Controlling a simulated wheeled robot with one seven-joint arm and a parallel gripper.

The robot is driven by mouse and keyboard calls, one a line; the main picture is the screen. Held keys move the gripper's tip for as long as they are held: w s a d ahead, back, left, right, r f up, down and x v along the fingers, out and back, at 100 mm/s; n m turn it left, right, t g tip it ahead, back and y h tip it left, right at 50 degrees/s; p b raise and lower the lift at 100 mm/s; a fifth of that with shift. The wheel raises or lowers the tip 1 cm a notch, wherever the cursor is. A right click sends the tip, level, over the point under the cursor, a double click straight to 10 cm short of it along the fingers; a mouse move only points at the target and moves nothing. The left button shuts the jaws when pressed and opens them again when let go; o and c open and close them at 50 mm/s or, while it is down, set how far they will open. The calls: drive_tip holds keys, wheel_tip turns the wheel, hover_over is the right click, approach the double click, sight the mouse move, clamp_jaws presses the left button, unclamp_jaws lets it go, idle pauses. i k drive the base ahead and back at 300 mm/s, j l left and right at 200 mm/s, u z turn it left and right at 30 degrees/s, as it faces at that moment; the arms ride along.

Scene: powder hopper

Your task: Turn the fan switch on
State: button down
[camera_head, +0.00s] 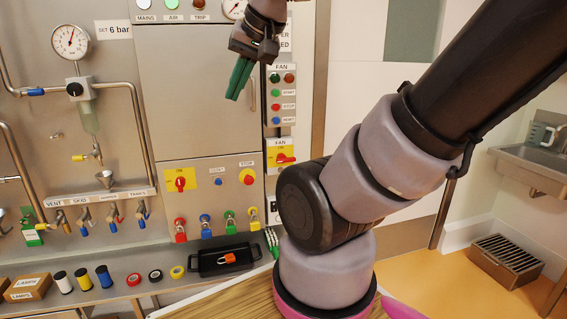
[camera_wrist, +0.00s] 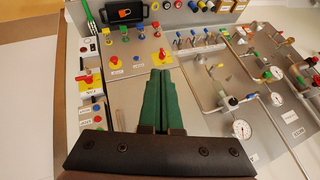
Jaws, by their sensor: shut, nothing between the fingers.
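The fan switch (camera_head: 286,158) is a red handle on a yellow plate under a FAN label, at the right edge of the panel. Its handle lies roughly sideways in the head view. In the wrist view the fan switch (camera_wrist: 85,79) is at the left, beside the fingers and apart from them. My gripper (camera_head: 234,97) has green fingers, shut and empty, pointing down in front of the panel, above and left of the switch. In the wrist view my gripper (camera_wrist: 161,73) shows its fingers together, touching nothing visible.
A similar red knob on a yellow plate (camera_head: 181,173) sits further left, with a red stop button (camera_head: 248,178) beside it. Fan push buttons (camera_head: 276,106) are above the switch. Padlocks (camera_head: 206,225) hang below. A black tray (camera_head: 225,262) stands on the ledge.

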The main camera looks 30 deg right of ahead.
sight(281, 158)
drive_tip(key=j+z, duration=0.4)
drive_tip(key=k+j+z, duration=0.1)
drive_tip(key=z, duration=0.25)
drive_tip(key=k+j+z, duration=0.1)
drive_tip(key=j+z, duration=0.3)
drive_tip(key=l, duration=0.1)
